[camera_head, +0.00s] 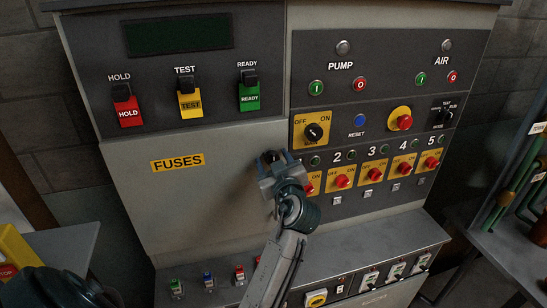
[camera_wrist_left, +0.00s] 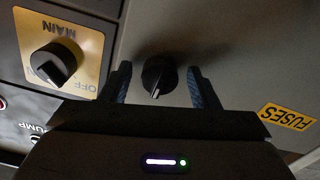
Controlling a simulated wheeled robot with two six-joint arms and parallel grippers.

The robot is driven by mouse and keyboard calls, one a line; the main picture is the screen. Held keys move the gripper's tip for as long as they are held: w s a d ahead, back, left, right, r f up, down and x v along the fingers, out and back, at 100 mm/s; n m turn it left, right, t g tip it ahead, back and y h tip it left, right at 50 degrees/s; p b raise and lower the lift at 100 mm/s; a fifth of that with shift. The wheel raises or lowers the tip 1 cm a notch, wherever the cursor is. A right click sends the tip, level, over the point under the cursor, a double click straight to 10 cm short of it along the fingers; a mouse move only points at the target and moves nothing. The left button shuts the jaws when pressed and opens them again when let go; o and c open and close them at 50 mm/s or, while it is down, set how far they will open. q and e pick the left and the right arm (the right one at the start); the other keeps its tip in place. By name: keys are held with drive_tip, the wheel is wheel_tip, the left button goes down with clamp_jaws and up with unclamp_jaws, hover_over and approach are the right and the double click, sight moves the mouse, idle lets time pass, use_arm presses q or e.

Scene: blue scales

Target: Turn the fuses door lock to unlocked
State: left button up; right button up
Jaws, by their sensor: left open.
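The fuses door lock is a black round knob with a raised grip on the grey door, to the right of the yellow FUSES label (camera_head: 178,163). In the left wrist view the knob (camera_wrist_left: 158,74) sits between the two blue fingers of my left gripper (camera_wrist_left: 160,75), with a gap on each side. That view is upside down, and the knob's grip ridge points toward the bottom of the picture. In the head view my left gripper (camera_head: 271,160) is open at the door's right edge and mostly hides the lock. My right gripper is not in view.
The MAIN switch (camera_head: 313,132) is close to the right of the gripper, with yellow switch plates (camera_head: 340,179) below it. A ledge (camera_head: 380,240) with small switches runs along the bottom. Green pipes (camera_head: 520,170) stand at the far right. The FUSES door face is clear.

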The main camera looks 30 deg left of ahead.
use_arm(q)
drive_tip(key=shift+s+d+r, duration=0.1)
drive_tip(key=shift+d, duration=0.1)
drive_tip(key=shift+c, duration=0.8)
drive_tip(key=c, duration=0.3)
drive_tip(key=shift+s, duration=0.1)
drive_tip(key=c, duration=0.5)
drive_tip(key=m, duration=0.7)
drive_tip(key=shift+r+m, duration=0.15)
drive_tip(key=shift+m, duration=0.15)
drive_tip(key=m+p, duration=0.1)
drive_tip(key=m, duration=0.2)
drive_tip(key=shift+m+p, duration=0.3)
drive_tip(key=m+p, duration=0.2)
drive_tip(key=m, duration=0.2)
drive_tip(key=shift+m+p, duration=0.3)
drive_tip(key=shift+m, duration=1)
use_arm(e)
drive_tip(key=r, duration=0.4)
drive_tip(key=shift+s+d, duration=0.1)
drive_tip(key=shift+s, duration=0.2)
use_arm(q)
drive_tip(key=shift+w, duration=0.2)
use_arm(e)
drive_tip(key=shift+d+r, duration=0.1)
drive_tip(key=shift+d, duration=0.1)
